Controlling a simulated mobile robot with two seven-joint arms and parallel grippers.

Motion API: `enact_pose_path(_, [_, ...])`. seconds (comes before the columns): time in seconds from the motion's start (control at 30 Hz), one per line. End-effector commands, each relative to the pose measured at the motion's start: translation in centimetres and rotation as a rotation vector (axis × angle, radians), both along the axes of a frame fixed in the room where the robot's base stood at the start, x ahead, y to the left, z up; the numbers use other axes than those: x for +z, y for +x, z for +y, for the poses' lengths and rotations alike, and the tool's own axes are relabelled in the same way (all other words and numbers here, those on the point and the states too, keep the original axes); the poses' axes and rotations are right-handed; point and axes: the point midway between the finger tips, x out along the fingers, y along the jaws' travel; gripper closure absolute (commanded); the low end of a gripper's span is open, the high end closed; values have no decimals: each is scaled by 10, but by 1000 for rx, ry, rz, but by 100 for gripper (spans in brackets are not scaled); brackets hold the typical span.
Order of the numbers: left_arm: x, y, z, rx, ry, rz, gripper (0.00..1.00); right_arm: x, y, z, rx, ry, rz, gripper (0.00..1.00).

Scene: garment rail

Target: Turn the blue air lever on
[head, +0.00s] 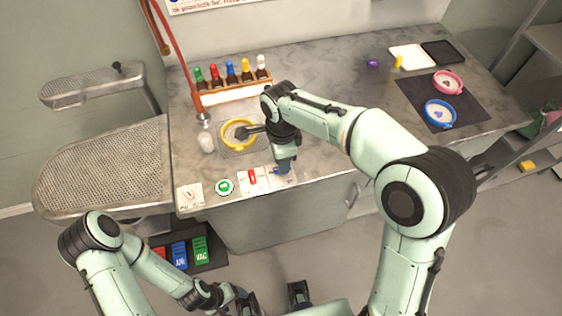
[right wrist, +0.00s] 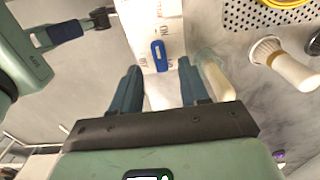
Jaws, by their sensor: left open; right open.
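The blue air lever (right wrist: 158,54) is a short blue handle on a white plate (right wrist: 150,18) with small black lettering. In the right wrist view it lies lengthwise up the picture, between and slightly beyond the fingertips, with a gap on each side. My right gripper (right wrist: 158,68) is open and empty, pointing at the lever. In the head view my right gripper (head: 284,168) hangs over the bench's front edge and partly hides the blue lever. My left gripper (head: 272,296) is open and empty at the bottom of the head view, away from the controls.
Left of the blue lever along the bench edge are a red lever (head: 252,177), a green button (head: 224,186) and a white switch (head: 190,192). A yellow hoop (head: 224,144) and a bottle rack (head: 238,91) stand behind. Pedals (head: 180,254) lie on the floor.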

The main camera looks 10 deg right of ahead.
Motion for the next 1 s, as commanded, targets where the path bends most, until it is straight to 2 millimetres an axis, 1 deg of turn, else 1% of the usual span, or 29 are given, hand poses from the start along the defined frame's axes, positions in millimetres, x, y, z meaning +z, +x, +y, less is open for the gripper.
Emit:
enact_pose_path(0.03, [3,1,0,0,0,-2,28,15,1,1,1,2,-6,55])
enact_pose_path(0.2, [10,4,0,0,0,-6,28,54,1,1,1,3,-6,55])
enact_pose_path(0.3, [13,6,0,0,0,-7,28,74,1,1,1,2,-5,55])
enact_pose_path(0.4, [16,8,0,0,0,-9,28,88,1,1,0,2,-4,55])
enact_pose_path(0.5, [17,8,0,0,0,-10,28,97,0,0,0,1,-3,55])
enact_pose_path(0.6, [18,9,0,0,0,-10,28,100,0,0,0,1,-2,55])
enact_pose_path(1.0, [17,9,0,0,0,-10,28,100,0,0,0,1,-1,55])
